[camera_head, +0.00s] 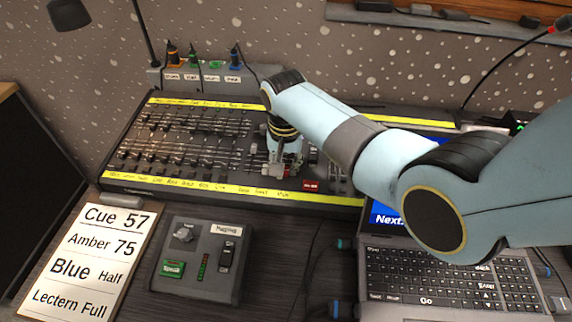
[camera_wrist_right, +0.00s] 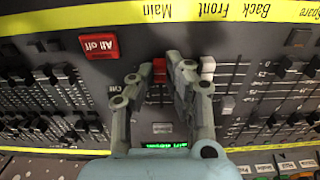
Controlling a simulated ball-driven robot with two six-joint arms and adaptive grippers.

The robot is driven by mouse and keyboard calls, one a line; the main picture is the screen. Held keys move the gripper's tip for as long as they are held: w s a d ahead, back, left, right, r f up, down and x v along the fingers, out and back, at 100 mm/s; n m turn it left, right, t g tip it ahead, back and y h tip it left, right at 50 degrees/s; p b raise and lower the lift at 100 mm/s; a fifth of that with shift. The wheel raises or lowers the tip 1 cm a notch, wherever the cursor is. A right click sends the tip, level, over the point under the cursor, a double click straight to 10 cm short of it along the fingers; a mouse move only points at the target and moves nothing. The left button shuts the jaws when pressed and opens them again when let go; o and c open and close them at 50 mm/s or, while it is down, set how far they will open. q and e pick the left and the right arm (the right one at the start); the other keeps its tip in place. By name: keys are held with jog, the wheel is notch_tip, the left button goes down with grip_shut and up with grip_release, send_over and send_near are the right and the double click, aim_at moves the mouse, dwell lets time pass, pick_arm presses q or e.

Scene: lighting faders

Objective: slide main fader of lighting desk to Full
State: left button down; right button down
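The lighting desk (camera_head: 215,192) lies across the back of the table, with rows of faders and yellow label strips. My right gripper (camera_head: 283,168) reaches down onto the desk's near part, left of the red "All off" button (camera_head: 311,186). In the upside-down right wrist view, the red main fader cap (camera_wrist_right: 159,68) is between the right gripper's fingertips (camera_wrist_right: 160,72), in line with the "Main" label (camera_wrist_right: 160,12). The fingers are close in on both sides of it. The cap stands near the label-strip end of its slot. My left gripper is not in view.
A white fader cap (camera_wrist_right: 208,66) stands close beside the right finger in the wrist view. A laptop (camera_head: 440,280) is at the right front. A paging box (camera_head: 200,260) and a cue card (camera_head: 85,255) reading "Lectern Full" lie in front of the desk.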

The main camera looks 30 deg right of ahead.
aim_at(289, 155)
jog(key=shift+w+d+r+b, duration=0.1)
jog(key=shift+w+d+b, duration=0.75)
jog(key=shift+w, duration=0.35)
jog(key=shift+w+d+r+b, duration=0.1)
jog(key=shift+w+d+b, duration=0.6)
jog(key=shift+w+d, duration=0.4)
jog(key=c, duration=1.6)
grip_release()
jog(key=shift+w+a, duration=0.1)
jog(key=shift+a, duration=0.1)
jog(key=shift+r, duration=0.15)
notch_tip(289, 155, up, 2)
jog(key=p, duration=0.3)
jog(key=shift+r, duration=0.25)
jog(key=shift+f, duration=0.1)
notch_tip(289, 155, up, 12)
jog(key=shift+s+a, duration=0.3)
jog(key=shift+s, duration=0.15)
